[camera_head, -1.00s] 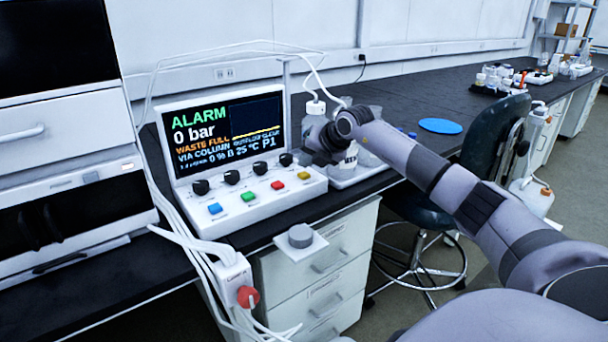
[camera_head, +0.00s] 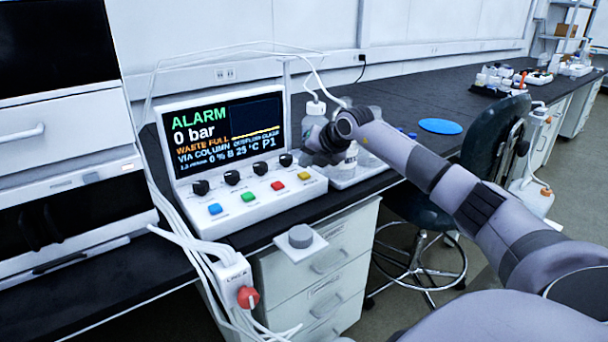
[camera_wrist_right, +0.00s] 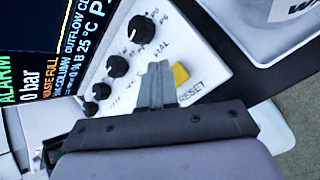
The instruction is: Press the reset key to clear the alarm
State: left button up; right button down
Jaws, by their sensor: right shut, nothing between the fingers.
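The control unit (camera_head: 258,205) stands on the dark bench, its screen (camera_head: 222,135) reading ALARM, 0 bar and WASTE FULL. The yellow key (camera_head: 304,175) is at the right end of its row of coloured keys. In the right wrist view the yellow key (camera_wrist_right: 180,74) has the printed word RESET beside it. My right gripper (camera_wrist_right: 160,66) is shut and empty, its fingertips just left of the yellow key in that view. I cannot tell their height above the panel. In the head view my right gripper (camera_head: 318,150) is beside the panel's right end. My left gripper is not in view.
Black knobs (camera_head: 232,177) stand behind the keys. A bottle (camera_head: 316,108) with tubing stands in a tray behind my right wrist. A grey round knob (camera_head: 300,236) sits at the bench's front edge. White cables and a red switch (camera_head: 248,297) hang at the left.

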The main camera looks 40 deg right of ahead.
dwell(0.5)
jog(key=shift+f, duration=0.45)
jog(key=shift+f+b, duration=0.4)
jog(key=shift+f, duration=0.15)
dwell(0.8)
jog(key=shift+r, duration=0.1)
jog(key=shift+r+p, duration=0.85)
